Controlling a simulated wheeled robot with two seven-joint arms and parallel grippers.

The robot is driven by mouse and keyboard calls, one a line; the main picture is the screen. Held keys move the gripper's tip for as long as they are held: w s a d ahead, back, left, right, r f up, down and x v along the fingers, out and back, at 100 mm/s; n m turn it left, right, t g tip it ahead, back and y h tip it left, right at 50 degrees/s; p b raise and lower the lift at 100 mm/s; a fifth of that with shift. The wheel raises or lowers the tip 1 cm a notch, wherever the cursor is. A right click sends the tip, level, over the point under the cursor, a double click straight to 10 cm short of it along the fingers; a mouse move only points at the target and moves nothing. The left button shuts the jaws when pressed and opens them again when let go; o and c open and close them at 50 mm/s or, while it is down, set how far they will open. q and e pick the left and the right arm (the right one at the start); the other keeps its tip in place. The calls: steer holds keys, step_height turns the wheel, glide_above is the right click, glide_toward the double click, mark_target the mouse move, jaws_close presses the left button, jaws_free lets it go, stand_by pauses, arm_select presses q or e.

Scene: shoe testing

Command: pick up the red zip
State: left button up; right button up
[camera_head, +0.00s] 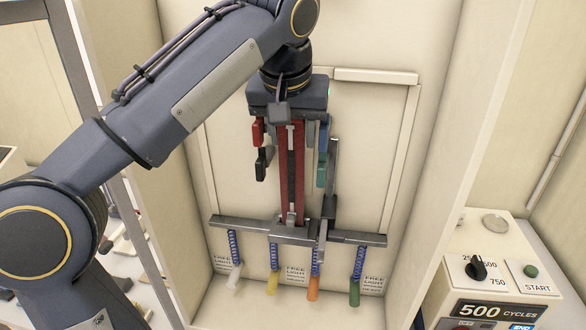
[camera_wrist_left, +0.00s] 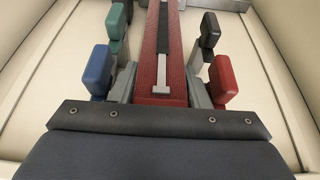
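The red zip (camera_head: 298,175) is a long upright red strip with a dark middle band and metal slider-like pieces. It stands at the test rig's cross bar (camera_head: 350,237), and its top is hidden by my left gripper. My left gripper (camera_head: 291,165) points down over the zip's upper part. Its fingers, with red and black pads on one side and blue and green on the other, stand either side of the strip. In the left wrist view, the zip (camera_wrist_left: 149,70) runs between the fingers (camera_wrist_left: 164,35), with gaps visible beside it. My right gripper is not in view.
Several blue springs (camera_head: 274,256) with coloured tabs hang below the bar. A grey upright (camera_head: 332,190) stands close right of the zip. Cream cabinet walls (camera_head: 455,130) enclose the rig. A control box (camera_head: 500,262) with dial and start button is at right.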

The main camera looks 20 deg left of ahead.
arm_select(q)
steer(key=shift+f, duration=0.2)
steer(key=c, duration=0.8)
